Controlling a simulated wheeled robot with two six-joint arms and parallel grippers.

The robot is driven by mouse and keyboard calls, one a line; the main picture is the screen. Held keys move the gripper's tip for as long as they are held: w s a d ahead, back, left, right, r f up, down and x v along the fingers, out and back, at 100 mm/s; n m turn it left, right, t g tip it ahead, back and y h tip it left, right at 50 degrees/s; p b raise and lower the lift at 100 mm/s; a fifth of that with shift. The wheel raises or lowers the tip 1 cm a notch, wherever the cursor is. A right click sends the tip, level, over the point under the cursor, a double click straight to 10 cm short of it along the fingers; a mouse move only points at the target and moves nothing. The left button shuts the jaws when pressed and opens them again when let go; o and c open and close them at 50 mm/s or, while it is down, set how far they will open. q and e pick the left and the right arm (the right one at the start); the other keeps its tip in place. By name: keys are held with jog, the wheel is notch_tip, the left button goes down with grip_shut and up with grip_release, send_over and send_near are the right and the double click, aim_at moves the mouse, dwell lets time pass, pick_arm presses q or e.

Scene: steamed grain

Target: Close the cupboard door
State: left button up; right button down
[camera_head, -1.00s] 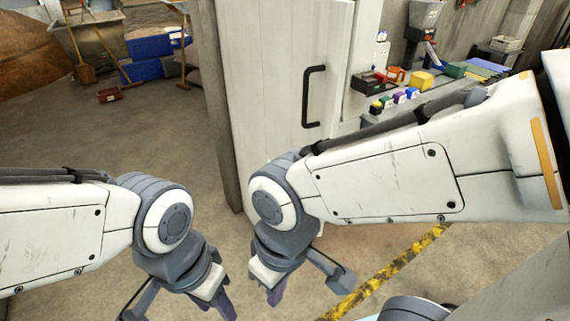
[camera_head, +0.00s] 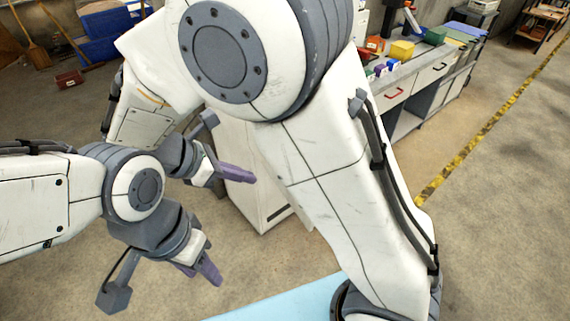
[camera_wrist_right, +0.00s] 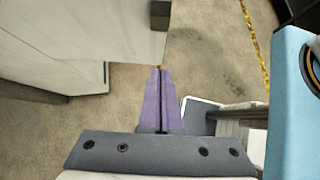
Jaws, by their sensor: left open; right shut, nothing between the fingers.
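The white cupboard (camera_head: 266,190) stands behind my right arm in the head view; the arm hides most of it, including the door handle. Its lower part shows a short dark slot. In the right wrist view, a pale panel (camera_wrist_right: 85,35) fills the upper left, with a dark block at its right edge; I cannot tell whether it is the door. My right gripper (camera_head: 250,178) is shut and empty in front of the cupboard. Its fingers also show in the wrist view (camera_wrist_right: 163,100), just below the panel's edge. My left gripper (camera_head: 199,272) is open and empty, lower left.
A yellow striped line (camera_head: 480,140) crosses the open floor there. Blue crates (camera_head: 100,35) and brooms are at the back left.

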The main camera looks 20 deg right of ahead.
jog(key=d+r+p+x, duration=0.2)
jog(key=p+x, duration=0.1)
jog(key=x, duration=0.9)
jog(key=shift+w+d+f+p, duration=0.2)
jog(key=shift+d+f+p, duration=0.05)
jog(key=shift+p, duration=0.15)
jog(key=shift+w, duration=0.1)
